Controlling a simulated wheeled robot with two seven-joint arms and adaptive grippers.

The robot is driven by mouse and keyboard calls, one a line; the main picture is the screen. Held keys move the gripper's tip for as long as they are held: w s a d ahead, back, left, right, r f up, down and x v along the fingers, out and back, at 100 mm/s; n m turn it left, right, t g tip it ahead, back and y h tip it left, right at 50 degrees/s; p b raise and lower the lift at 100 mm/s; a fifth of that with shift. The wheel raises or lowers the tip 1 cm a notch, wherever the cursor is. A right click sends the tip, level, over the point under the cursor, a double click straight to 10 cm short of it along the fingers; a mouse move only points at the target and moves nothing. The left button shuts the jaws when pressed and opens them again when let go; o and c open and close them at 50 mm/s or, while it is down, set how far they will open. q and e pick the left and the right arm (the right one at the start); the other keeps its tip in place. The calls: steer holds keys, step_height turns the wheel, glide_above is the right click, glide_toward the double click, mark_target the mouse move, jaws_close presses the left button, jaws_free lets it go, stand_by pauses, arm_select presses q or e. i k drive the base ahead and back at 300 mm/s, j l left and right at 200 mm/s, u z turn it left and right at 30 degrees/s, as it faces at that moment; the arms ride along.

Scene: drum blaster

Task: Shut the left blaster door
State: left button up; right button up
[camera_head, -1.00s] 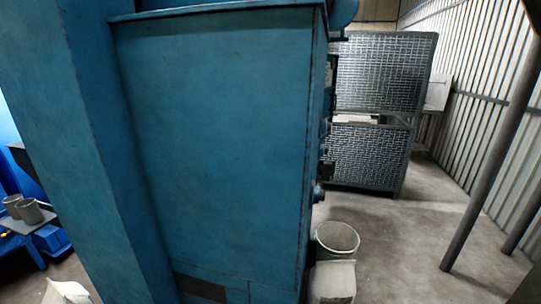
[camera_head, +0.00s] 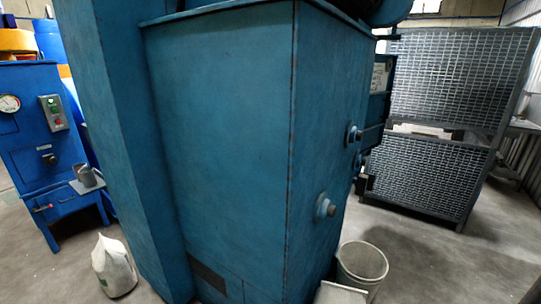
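A large blue machine cabinet (camera_head: 220,130) fills the middle of the head view, and I see its broad flat side and part of its right face. The right face carries round fittings (camera_head: 325,207) and a dark bracket with a label (camera_head: 380,78) at its far edge. I cannot tell whether any of this is the left blaster door or whether a door stands open. Neither of my grippers shows in the view.
A white bucket (camera_head: 361,268) stands at the cabinet's right foot. Stacked mesh crates (camera_head: 450,75) stand behind on the right. Grey floor (camera_head: 450,270) is open at right.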

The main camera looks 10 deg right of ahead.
mark_target(380, 104)
steer(key=l+u, duration=0.3)
steer(key=l, duration=0.45)
steer(key=l+u, duration=0.25)
steer(key=l, duration=0.5)
steer(key=l+u, duration=0.45)
steer(key=l, duration=1.5)
steer(key=l+z, duration=0.25)
steer(key=z, duration=0.2)
steer(key=i+l+z, duration=0.1)
steer(key=z, duration=0.35)
steer(key=i+l+z, duration=0.1)
steer(key=l+z, duration=0.15)
steer(key=z, duration=0.2)
